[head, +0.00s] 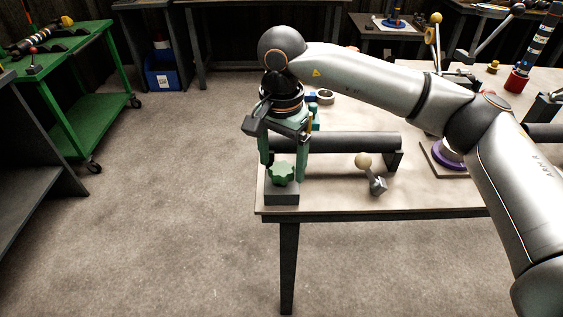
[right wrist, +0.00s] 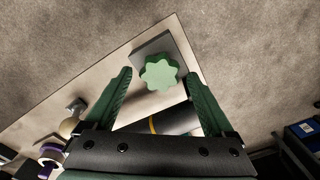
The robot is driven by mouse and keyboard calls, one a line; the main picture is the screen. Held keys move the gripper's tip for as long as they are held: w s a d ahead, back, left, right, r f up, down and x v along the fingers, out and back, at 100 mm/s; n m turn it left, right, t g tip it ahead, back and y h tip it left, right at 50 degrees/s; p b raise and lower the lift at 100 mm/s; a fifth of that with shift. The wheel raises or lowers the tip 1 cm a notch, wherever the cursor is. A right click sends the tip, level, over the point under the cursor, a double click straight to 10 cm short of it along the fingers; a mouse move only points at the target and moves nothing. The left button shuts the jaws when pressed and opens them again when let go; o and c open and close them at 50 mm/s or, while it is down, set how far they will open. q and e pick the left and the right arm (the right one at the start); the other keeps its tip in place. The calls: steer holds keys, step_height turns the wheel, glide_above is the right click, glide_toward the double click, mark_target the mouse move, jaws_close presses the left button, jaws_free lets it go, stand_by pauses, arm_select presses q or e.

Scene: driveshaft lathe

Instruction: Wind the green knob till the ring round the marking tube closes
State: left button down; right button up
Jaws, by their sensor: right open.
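The green knob (head: 282,174) has a lobed rim and sits on a dark block (head: 282,196) at the table's near left corner. In the right wrist view the knob (right wrist: 159,73) lies ahead, between and just beyond the fingertips. My right gripper (head: 283,168) points down over the knob with green fingers apart, one on each side; I cannot tell whether they touch it. The dark marking tube (head: 350,142) lies level behind the knob; part of it shows between the fingers in the right wrist view (right wrist: 170,119). My left gripper is not in view.
A ball-topped lever (head: 364,161) stands on the table (head: 335,190) right of the knob. A purple-based round piece (head: 449,157) is farther right. My right arm spans above the table. The floor left of the table is clear up to the green cart (head: 93,110).

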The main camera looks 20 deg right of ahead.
mark_target(281, 168)
step_height(281, 168, up, 12)
steer(key=shift+f+p, duration=0.15)
steer(key=shift+p, duration=0.2)
